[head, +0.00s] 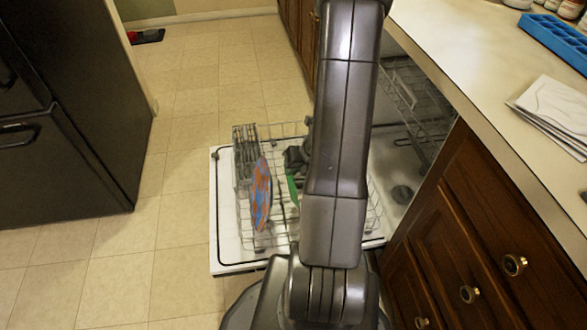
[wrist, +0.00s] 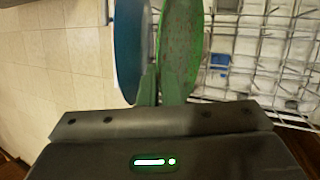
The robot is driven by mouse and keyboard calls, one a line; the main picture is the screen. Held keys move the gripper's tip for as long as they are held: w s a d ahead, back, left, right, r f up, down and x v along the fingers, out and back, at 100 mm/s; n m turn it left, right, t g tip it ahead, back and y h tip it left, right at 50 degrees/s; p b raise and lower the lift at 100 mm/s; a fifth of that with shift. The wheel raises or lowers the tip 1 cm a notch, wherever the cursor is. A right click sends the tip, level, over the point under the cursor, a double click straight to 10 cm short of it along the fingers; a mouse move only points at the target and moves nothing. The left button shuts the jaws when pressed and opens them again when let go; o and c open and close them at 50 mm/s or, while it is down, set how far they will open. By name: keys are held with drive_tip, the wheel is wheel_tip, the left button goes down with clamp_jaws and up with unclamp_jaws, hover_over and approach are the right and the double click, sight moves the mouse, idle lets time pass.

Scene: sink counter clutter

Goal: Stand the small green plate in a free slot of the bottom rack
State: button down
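The small green plate (wrist: 184,45) stands on edge straight ahead of my gripper (wrist: 161,86) in the wrist view. The fingers are close together at its near edge and appear shut on it. In the head view only a thin green sliver of the plate (head: 293,190) shows beside my arm. The bottom rack (head: 250,235) is pulled out over the open dishwasher door. Wire tines of the rack (wrist: 270,45) show right of the plate in the wrist view. The plate's lower edge and the slot under it are hidden.
An orange and blue plate (head: 261,195) stands in the rack just left of the green one; its blue face (wrist: 129,50) is close beside the fingers. A grey cutlery basket (head: 245,150) is at the rack's far left. The counter (head: 470,90) borders the right.

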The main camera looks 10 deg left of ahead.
drive_tip(key=shift+f+b, duration=2.75)
drive_tip(key=shift+f, duration=0.4)
drive_tip(key=shift+f+b, duration=0.35)
drive_tip(key=c, duration=1.6)
unclamp_jaws()
drive_tip(key=shift+o, duration=0.2)
drive_tip(key=p+v, duration=0.9)
drive_tip(key=v, duration=0.5)
drive_tip(key=shift+s+f, duration=0.1)
drive_tip(key=shift+f, duration=0.05)
drive_tip(key=b+x, duration=0.9)
drive_tip(key=x, duration=0.4)
drive_tip(key=shift+a+f, duration=0.25)
drive_tip(key=shift+f, duration=0.1)
drive_tip(key=shift+r, duration=0.1)
drive_tip(key=shift+r, duration=0.1)
